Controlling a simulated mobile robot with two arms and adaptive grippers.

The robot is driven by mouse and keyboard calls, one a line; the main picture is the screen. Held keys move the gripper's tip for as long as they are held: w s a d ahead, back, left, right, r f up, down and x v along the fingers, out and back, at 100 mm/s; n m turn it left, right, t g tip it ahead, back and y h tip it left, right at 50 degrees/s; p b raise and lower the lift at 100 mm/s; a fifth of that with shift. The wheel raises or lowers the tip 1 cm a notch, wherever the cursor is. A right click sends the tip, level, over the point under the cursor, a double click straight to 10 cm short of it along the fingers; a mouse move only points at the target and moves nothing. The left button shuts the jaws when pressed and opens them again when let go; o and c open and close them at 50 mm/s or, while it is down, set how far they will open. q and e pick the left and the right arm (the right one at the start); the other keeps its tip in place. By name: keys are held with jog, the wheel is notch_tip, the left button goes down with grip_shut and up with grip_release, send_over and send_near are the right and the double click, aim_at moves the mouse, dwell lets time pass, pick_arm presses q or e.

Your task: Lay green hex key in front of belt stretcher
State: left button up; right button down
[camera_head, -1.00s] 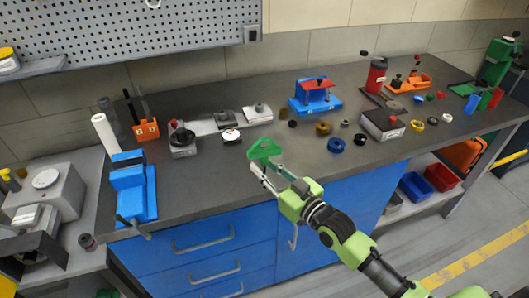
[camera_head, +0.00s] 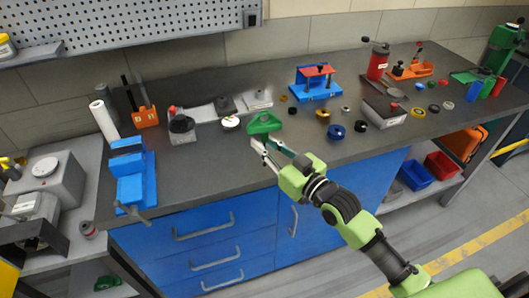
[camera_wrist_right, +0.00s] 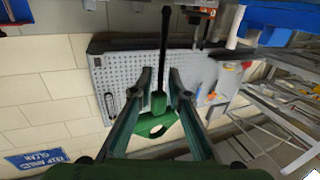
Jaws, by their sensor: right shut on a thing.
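My right gripper (camera_head: 262,141) is shut on a green piece (camera_head: 264,123) with a triangular, looped head, which I take for the green hex key. It is held above the front part of the bench. In the right wrist view the green handle (camera_wrist_right: 157,104) lies between the fingers of my right gripper (camera_wrist_right: 160,76), with a black shaft pointing up the picture. A blue device with a red top (camera_head: 315,82) stands at the back middle of the bench; it may be the belt stretcher, but I cannot tell for sure. My left gripper is not in view.
A blue vise (camera_head: 130,172) stands at the bench's left end. A grey box with a red knob (camera_head: 181,127) is left of the held piece. A blue ring (camera_head: 337,132) and a grey block (camera_head: 384,111) lie to its right. The dark bench top (camera_head: 215,160) is bare at the front.

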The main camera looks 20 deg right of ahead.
jog(key=s+r, duration=0.1)
jog(key=r, duration=0.1)
jog(key=s+a+r, duration=0.1)
jog(key=s, duration=0.1)
jog(key=s+r, duration=0.2)
jog(key=shift+s+a+r, duration=0.15)
jog(key=shift+a+r, duration=0.1)
jog(key=shift+r, duration=0.1)
jog(key=shift+s+a+r+p, duration=0.95)
jog(key=shift+s+r, duration=0.8)
jog(key=shift+s, duration=2.2)
jog(key=d+f+m+t+h, duration=0.1)
jog(key=d+f+m+h, duration=0.3)
jog(key=d+f+h, duration=0.15)
jog(key=s+f+h, duration=0.1)
jog(key=s+f, duration=0.1)
jog(key=s, duration=0.6)
jog(key=shift+s+f, duration=0.2)
jog(key=shift+s, duration=0.2)
jog(key=shift+a, duration=0.1)
jog(key=n+y, duration=0.4)
jog(key=y, duration=0.2)
send_near(252, 131)
jog(key=s+a+r, duration=0.3)
jog(key=s+r, duration=0.1)
jog(key=shift+w+a+g+y, duration=0.25)
jog(key=shift+w+a+g, duration=0.2)
jog(key=shift+g, duration=0.05)
